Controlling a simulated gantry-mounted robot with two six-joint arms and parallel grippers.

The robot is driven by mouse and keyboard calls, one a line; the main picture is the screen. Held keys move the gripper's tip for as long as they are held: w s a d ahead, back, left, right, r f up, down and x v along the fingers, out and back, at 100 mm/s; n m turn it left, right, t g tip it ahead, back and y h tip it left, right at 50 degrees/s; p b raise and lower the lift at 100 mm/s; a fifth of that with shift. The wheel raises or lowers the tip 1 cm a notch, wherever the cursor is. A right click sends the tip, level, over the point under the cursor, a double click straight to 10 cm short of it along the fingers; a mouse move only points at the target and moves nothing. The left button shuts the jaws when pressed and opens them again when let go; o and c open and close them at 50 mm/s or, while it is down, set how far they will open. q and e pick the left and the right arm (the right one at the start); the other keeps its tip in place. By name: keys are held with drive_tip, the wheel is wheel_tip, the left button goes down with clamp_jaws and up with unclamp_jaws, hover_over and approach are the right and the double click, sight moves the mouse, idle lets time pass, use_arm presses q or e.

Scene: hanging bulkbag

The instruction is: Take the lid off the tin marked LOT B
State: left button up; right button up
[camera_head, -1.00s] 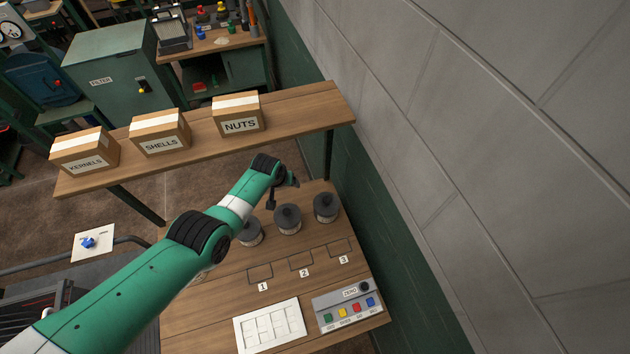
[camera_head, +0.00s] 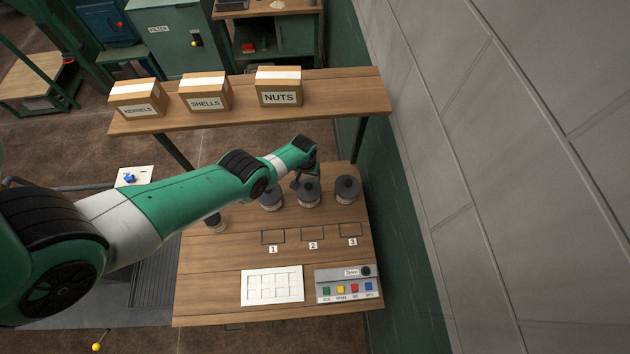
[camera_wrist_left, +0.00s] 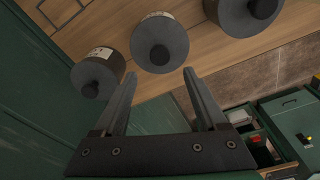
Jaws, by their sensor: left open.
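Three dark grey lidded tins stand in a row on the wooden table: a left tin (camera_head: 270,201), a middle tin (camera_head: 309,197) and a right tin (camera_head: 347,190). Each lid has a round black knob. Pale labels show on their sides, but I cannot read which is LOT B. My left gripper (camera_head: 304,182) is above and behind the middle tin, partly hiding its lid. In the left wrist view its fingers (camera_wrist_left: 159,74) are apart and empty, pointing toward the middle tin (camera_wrist_left: 160,40), with a gap between. My right gripper is not in view.
Marked squares 1, 2 and 3 (camera_head: 313,235) lie in front of the tins. A white tray (camera_head: 272,286) and a button box (camera_head: 347,285) are nearer. A small jar (camera_head: 215,223) stands left. A shelf with boxes (camera_head: 205,91) is behind; a wall (camera_head: 400,200) is right.

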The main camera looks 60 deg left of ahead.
sight(308, 185)
use_arm(q)
drive_tip(key=f+b, duration=0.1)
drive_tip(key=f, duration=0.1)
drive_tip(key=f+b, duration=0.1)
drive_tip(key=b, duration=0.1)
drive_tip(key=f+b, duration=0.2)
drive_tip(key=shift+s+d+f, duration=0.15)
drive_tip(key=shift+s+f, duration=0.1)
drive_tip(key=shift+f, duration=0.05)
drive_tip(key=shift+w, duration=0.1)
drive_tip(key=shift+r, duration=0.15)
clamp_jaws()
